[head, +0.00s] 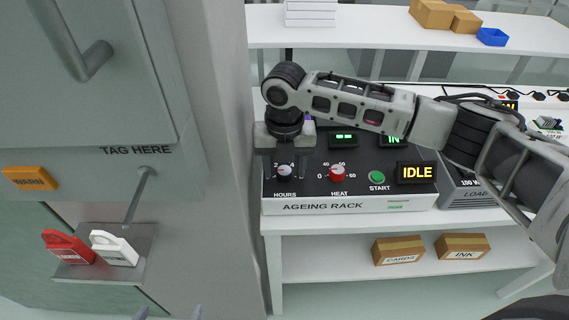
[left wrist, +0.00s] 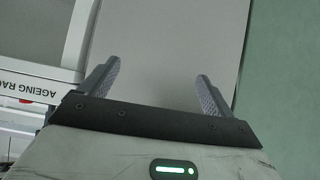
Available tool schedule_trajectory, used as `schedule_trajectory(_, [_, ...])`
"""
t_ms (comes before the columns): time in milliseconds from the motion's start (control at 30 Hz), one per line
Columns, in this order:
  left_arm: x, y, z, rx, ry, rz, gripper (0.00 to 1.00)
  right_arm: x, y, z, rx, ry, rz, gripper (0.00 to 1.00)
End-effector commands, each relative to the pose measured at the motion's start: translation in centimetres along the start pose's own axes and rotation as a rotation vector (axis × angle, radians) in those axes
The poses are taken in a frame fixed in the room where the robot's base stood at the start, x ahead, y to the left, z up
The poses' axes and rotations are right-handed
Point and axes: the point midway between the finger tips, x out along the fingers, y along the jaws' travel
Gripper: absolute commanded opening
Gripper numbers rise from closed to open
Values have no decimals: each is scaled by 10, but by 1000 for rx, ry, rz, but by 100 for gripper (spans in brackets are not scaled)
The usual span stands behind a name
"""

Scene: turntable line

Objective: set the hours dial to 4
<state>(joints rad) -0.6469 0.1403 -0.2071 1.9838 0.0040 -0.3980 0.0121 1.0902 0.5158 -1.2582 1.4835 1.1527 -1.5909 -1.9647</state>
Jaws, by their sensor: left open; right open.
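The hours dial (head: 284,171) is a small light knob above the HOURS label, at the left end of the ageing rack's black panel (head: 320,190). My right gripper (head: 285,176) points down over it, open, with one finger on each side of the knob. Whether the fingers touch the knob I cannot tell. The gripper partly hides the dial's scale, and the pointer's setting is too small to read. My left gripper (left wrist: 158,88) is open and empty in the left wrist view; only its fingertips (head: 169,312) show at the head view's bottom edge.
Right of the dial are the red heat knob (head: 337,174), the green start button (head: 377,177) and a lit IDLE display (head: 416,173). A grey cabinet (head: 95,80) and a shelf with red (head: 68,247) and white (head: 114,248) tags stand at left.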

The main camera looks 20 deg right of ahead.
Motion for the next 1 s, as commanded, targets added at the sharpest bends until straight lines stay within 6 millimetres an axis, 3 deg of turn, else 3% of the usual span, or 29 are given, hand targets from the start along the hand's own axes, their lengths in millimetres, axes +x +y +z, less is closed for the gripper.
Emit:
schedule_trajectory(133, [0,0,0,-1,-1,-1,89,0,0,0,0,0,0,54])
schedule_trajectory(167, [0,0,0,-1,-1,-1,89,0,0,0,0,0,0,48])
schedule_trajectory(300, [0,0,1,-1,-3,-1,89,0,0,0,0,0,0,9])
schedule_trajectory(667, [-4,0,0,-3,-10,-1,89,-2,0,0,36,1,-1,9])
schedule_trajectory(1000, [-12,-2,-4,-2,-21,-9,89,-3,0,0,255,3,-1,9])
